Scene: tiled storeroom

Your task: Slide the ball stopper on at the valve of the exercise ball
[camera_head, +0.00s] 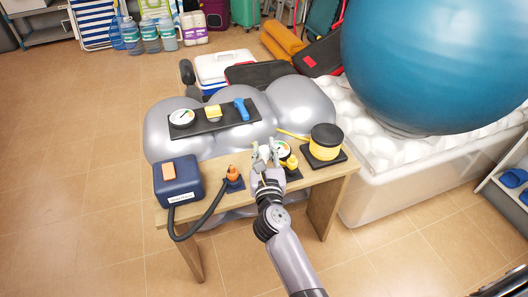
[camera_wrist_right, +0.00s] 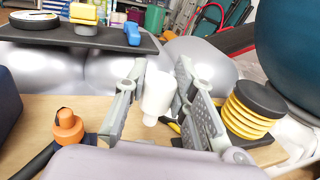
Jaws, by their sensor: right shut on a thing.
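My right gripper (camera_head: 265,160) is over the small wooden table (camera_head: 325,184). In the right wrist view its fingers (camera_wrist_right: 160,98) are closed on a white tapered piece (camera_wrist_right: 158,97), which looks like the ball stopper. The piece hangs above the tabletop, narrow end down. A silver lobed inflatable (camera_head: 285,100) lies behind the table. A large blue exercise ball (camera_head: 435,65) rests at the upper right. I cannot make out a valve on either one. My left gripper is not in view.
A dark tray (camera_head: 215,127) holds a gauge, yellow block and blue tool. Floor at left is clear.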

